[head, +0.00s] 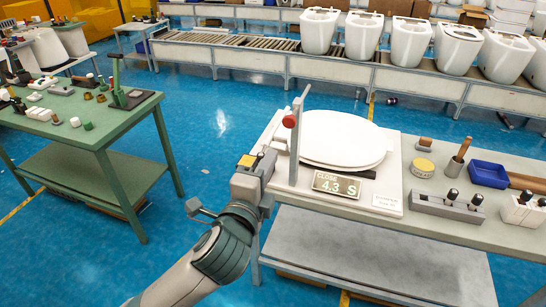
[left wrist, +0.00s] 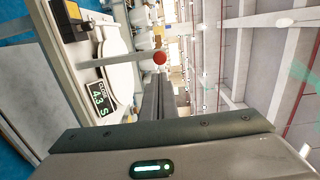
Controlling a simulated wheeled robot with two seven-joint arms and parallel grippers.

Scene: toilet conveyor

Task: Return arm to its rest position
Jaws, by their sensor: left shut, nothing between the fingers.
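My left arm rises from the lower middle of the head view. Its gripper (head: 266,157) is shut and empty at the left edge of the test stand (head: 388,200), beside the upright grey lever (head: 295,150) with a red knob (head: 289,121). In the left wrist view the shut fingers (left wrist: 158,98) point away from the camera, with the red knob (left wrist: 160,58) beyond their tips. I cannot tell whether they touch the lever. A white toilet seat (head: 343,140) lies on the stand behind a display (head: 342,185) reading 4.3 S. My right gripper is not in view.
The grey worktable (head: 460,228) holds a blue tray (head: 488,174), a yellow-labelled tin (head: 423,168) and a grey block with black knobs (head: 447,205). A green table (head: 110,130) stands left. Toilets line the conveyor (head: 270,60) behind. Blue floor between is clear.

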